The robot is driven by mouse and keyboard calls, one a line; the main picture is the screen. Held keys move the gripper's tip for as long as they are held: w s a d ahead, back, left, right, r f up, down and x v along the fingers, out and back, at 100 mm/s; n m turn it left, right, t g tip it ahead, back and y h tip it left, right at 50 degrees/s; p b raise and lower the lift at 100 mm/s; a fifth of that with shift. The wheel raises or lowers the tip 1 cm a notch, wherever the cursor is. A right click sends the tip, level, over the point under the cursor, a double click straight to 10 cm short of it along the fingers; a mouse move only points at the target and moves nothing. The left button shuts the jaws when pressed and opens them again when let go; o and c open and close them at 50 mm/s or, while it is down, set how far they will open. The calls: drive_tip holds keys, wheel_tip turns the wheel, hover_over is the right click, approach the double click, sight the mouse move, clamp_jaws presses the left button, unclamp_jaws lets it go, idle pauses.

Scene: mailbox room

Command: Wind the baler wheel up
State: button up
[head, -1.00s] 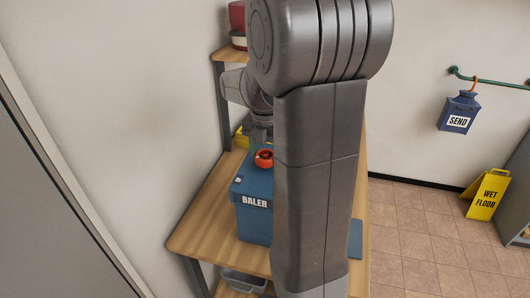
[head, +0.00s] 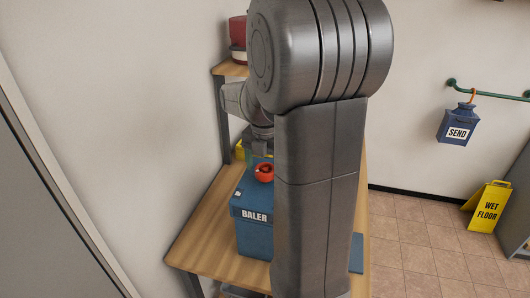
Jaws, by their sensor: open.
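The blue baler (head: 253,228) stands on the wooden table, with its white BALER label facing me. Its small orange-red wheel (head: 264,173) sits on top, with a dark middle. My gripper (head: 261,150) is open and points down just above and behind the wheel in the picture. The fingers are small and partly hidden, and I cannot tell whether they touch the wheel. My own arm covers the right side of the baler.
The wooden table (head: 203,235) has bare room left of the baler. A red container (head: 238,30) stands on a raised shelf (head: 230,70) behind. A yellow item (head: 240,150) shows beside my gripper. A blue SEND box (head: 457,128) hangs on a rail; a yellow wet-floor sign (head: 488,208) stands at right.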

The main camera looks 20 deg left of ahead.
wheel_tip(320, 180, up, 14)
drive_tip(key=b, duration=0.1)
drive_tip(key=shift+f, duration=0.25)
drive_tip(key=shift+f, duration=0.15)
wheel_tip(320, 180, down, 14)
drive_tip(key=shift+r+p, duration=0.15)
drive_tip(key=shift+p, duration=0.45)
drive_tip(key=shift+r, duration=0.2)
